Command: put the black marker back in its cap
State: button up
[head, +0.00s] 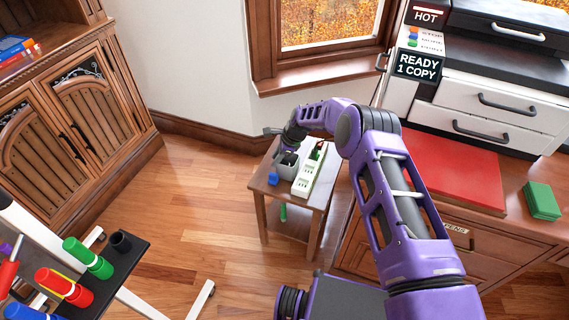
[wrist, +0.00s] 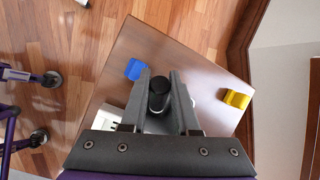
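My gripper (head: 286,150) is over the small side table (head: 319,200), by a grey cup-like holder (head: 288,163). In the wrist view, a dark cylinder that looks like the black marker (wrist: 158,95) stands between my two fingers (wrist: 160,82), its rounded end toward the camera. Its lower part is hidden. I cannot tell whether both fingers press on it. A short black open-ended piece, apparently the black cap (head: 120,242), sits on the dark tray (head: 128,268) at the lower left, beside the green marker (head: 88,257).
A red marker (head: 64,287) and a blue marker (head: 27,312) are also on that tray. A white strip (head: 309,174), a blue block (wrist: 135,69) and a yellow block (wrist: 236,98) are on the side table. Wooden floor (head: 190,205) lies open between table and tray.

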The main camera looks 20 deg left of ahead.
grip_shut()
